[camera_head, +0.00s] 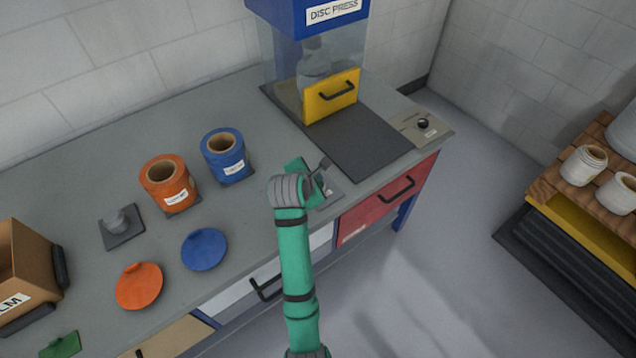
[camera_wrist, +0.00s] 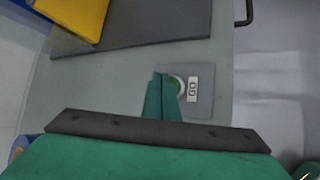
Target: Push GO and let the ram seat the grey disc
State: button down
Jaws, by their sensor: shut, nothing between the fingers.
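The disc press (camera_head: 331,12) stands at the back of the counter, with clear walls and a blue top. A grey shape (camera_head: 314,68) shows behind its clear wall; I cannot tell disc from ram there. The yellow door (camera_head: 331,97) with a black handle covers the press front. The GO button (camera_wrist: 177,85) is green, on a grey plate (camera_wrist: 203,104) beside a "GO" label. My gripper (camera_wrist: 160,80) is shut and empty, its fingertips overlapping the button's left edge in the wrist view. I cannot tell whether they touch it.
An orange roll (camera_head: 168,184) and a blue roll (camera_head: 224,156) stand left of my arm. An orange disc (camera_head: 139,286) and a blue disc (camera_head: 204,249) lie in front of them. A knob panel (camera_head: 423,125) sits right of the dark mat (camera_head: 362,145), which is bare.

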jog(key=shift+w, duration=0.15)
jog(key=shift+d, duration=0.25)
jog(key=shift+s+a, duration=0.2)
jog(key=shift+a, duration=0.2)
jog(key=shift+d, duration=0.25)
dwell(0.4)
jog(key=shift+a+f, duration=0.1)
dwell(0.4)
jog(key=shift+f, duration=0.35)
